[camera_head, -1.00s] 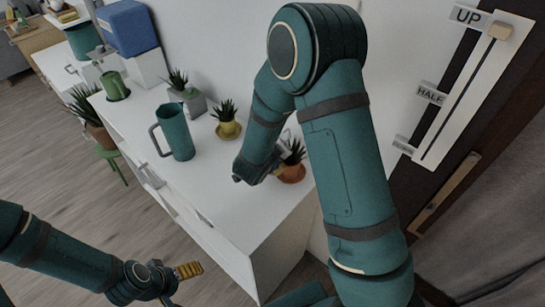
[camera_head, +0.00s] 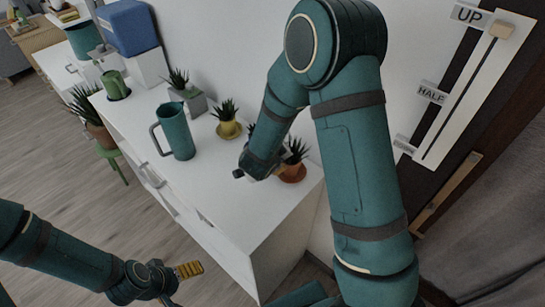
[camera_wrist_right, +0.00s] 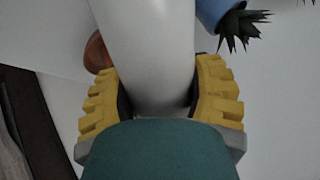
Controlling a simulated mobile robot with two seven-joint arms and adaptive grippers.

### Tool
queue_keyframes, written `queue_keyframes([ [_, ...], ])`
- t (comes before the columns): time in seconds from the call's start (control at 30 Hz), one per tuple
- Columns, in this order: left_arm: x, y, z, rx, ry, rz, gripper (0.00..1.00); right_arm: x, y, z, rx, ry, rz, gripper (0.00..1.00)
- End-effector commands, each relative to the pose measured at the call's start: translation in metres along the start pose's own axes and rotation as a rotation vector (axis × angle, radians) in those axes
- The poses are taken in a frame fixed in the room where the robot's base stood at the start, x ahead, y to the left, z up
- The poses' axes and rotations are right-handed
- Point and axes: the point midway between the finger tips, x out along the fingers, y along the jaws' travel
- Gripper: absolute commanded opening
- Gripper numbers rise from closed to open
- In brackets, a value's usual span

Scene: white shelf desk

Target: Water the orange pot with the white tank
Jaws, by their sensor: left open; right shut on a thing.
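The orange pot (camera_head: 292,173) holds a spiky plant and stands near the right end of the white desk, partly behind my right arm. My right gripper (camera_wrist_right: 160,98) is shut on a smooth white part, which I take to be the white tank (camera_wrist_right: 148,45). An orange-brown round shape, likely the orange pot (camera_wrist_right: 97,52), shows beside the tank in the right wrist view. In the head view the right gripper and the tank are hidden behind my arm. My left gripper (camera_head: 189,269) is open and empty, low in front of the desk.
On the white desk (camera_head: 215,190) stand a teal pitcher (camera_head: 178,132), a yellow pot (camera_head: 229,130), a grey pot (camera_head: 195,104) and a green cup (camera_head: 116,86). A blue box (camera_head: 128,27) is at the back left. The desk's front right top is clear.

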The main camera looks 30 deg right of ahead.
Motion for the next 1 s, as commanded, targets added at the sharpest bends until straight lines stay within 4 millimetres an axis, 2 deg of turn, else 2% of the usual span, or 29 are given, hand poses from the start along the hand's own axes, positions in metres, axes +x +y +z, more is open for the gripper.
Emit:
queue_keyframes([
  [1.0, 0.0035, -0.0013, 0.0015, 0.001, -0.003, 0.0, 0.93, -0.0004, -0.001, -0.0005, 0.062, -0.087, -0.003, 0.13],
])
